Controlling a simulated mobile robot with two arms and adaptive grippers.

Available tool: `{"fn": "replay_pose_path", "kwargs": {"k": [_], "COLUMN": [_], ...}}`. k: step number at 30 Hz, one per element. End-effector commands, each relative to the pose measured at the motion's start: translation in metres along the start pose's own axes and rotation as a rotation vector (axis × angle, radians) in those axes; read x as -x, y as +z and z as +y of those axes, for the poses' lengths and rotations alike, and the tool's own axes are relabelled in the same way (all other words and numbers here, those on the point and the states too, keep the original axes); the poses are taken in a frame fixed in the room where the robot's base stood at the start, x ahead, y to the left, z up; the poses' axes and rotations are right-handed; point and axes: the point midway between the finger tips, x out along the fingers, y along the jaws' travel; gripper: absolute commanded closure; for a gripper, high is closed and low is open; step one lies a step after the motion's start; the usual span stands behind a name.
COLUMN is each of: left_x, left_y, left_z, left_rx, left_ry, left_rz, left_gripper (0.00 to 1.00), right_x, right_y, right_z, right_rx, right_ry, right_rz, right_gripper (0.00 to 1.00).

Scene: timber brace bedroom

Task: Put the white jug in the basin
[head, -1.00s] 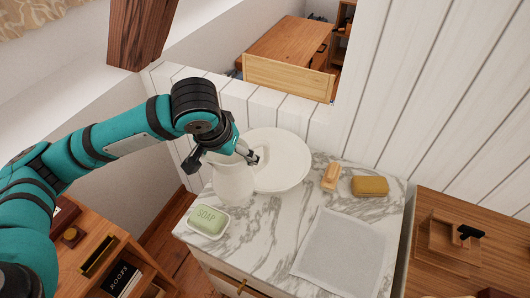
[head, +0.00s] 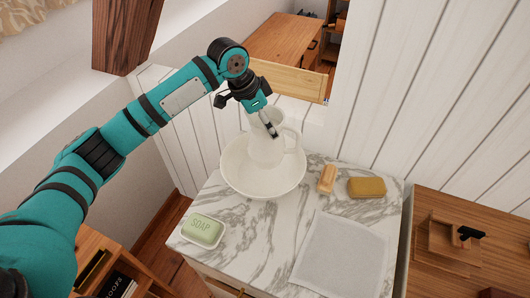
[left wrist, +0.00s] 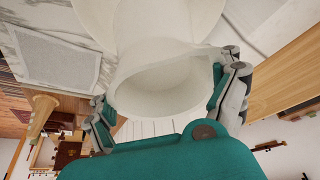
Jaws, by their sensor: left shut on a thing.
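The white jug (head: 265,145) is upright over the white basin (head: 237,178), inside its rim as seen in the head view. My left gripper (head: 270,128) is shut on the jug near its upper part. In the left wrist view the jug's open mouth (left wrist: 165,85) lies between the two fingers (left wrist: 168,95), with the basin (left wrist: 200,15) beyond it. Whether the jug's base touches the basin floor cannot be told. My right gripper is not in view.
The basin stands at the back of a marble top (head: 245,245). A green soap in a dish (head: 203,230), a wooden brush (head: 327,179), a yellow-brown sponge (head: 367,187) and a grey cloth (head: 340,252) lie around it. A white panelled wall (head: 440,90) rises behind.

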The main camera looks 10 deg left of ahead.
Motion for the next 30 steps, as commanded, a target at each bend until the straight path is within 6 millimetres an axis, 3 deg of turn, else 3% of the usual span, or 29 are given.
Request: {"fn": "replay_pose_path", "kwargs": {"k": [4,18,28,29,30], "left_x": [-0.020,-0.063,-0.066,-0.068,-0.067], "left_y": [0.009,0.026,0.027,0.029,0.029], "left_z": [0.000,-0.001,-0.001,-0.001,-0.001], "left_rx": [0.001,0.002,0.001,0.002,0.001], "left_ry": [-0.001,-0.003,-0.004,-0.003,-0.003], "left_rz": [0.002,0.002,0.004,0.001,0.001], "left_gripper": [0.73,0.73,0.73,0.13,0.08], "right_x": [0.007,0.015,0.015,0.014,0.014], "right_y": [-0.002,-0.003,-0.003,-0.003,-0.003], "right_z": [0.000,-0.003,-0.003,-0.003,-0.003], "right_rx": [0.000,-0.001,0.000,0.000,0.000], "right_ry": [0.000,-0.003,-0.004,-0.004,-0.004], "right_rz": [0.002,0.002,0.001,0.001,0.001], "right_gripper": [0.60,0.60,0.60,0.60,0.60]}}
